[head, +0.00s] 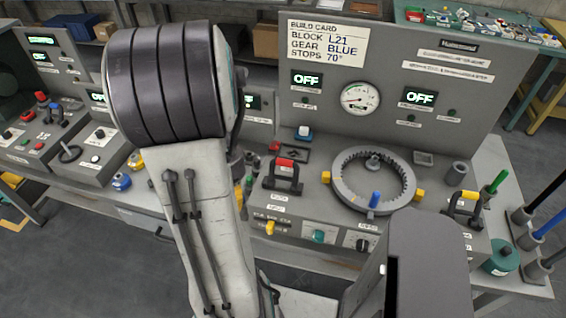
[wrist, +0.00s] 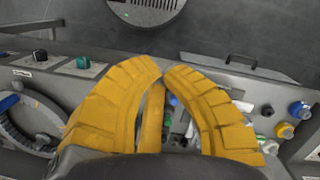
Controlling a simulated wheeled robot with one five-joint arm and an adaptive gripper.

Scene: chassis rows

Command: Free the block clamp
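The station has two lever-type clamps. One has a red grip (head: 285,162) on a dark frame left of the grey gear ring. The other has a yellow grip (head: 466,195) at the right end. Their labels are too small to read, so I cannot tell which is the block clamp. The ring (head: 338,190) has a blue pin (head: 374,199) at its front; it shows partly at the left of the wrist view (wrist: 22,138). My gripper (wrist: 161,70) has its yellow fingertips nearly together with nothing seen between the tips. The head view does not show it.
The build card (head: 327,42) reads BLOCK L21, GEAR BLUE, STOPS 70°. A round gauge (head: 360,98) sits between displays reading OFF. A teal knob (head: 319,236) is on the front panel. Coloured rods (head: 542,224) stand at the right. My arm covers the station's left part.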

